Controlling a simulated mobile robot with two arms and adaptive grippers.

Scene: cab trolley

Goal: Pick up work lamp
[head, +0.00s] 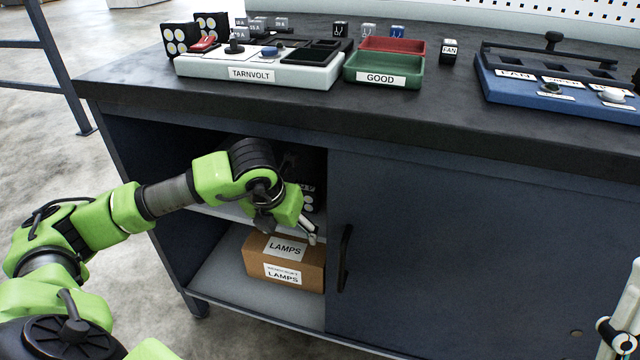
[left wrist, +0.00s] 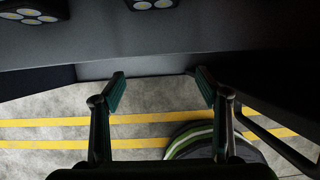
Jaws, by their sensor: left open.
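Two black work lamps with several pale round lights stand at the back left of the bench top, a near one (head: 180,41) and a far one (head: 212,27). Inside the open cabinet, another work lamp (head: 311,203) shows partly on the upper shelf behind my left gripper (head: 310,236). This gripper is at the cabinet opening, above the cardboard lamps box. In the left wrist view the gripper (left wrist: 160,90) is open with nothing between its fingers. Parts of two lamps, one at the left (left wrist: 30,14) and one near the middle (left wrist: 150,4), show at that view's top edge, apart from the fingers.
A cardboard box (head: 285,273) labelled LAMPS sits on the cabinet's bottom. A sliding door (head: 460,250) with a black handle (head: 345,258) closes the right side. The bench top (head: 390,105) overhangs the opening and holds a TARNVOLT fixture (head: 255,73), a green GOOD tray (head: 385,78) and a blue fixture (head: 560,100).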

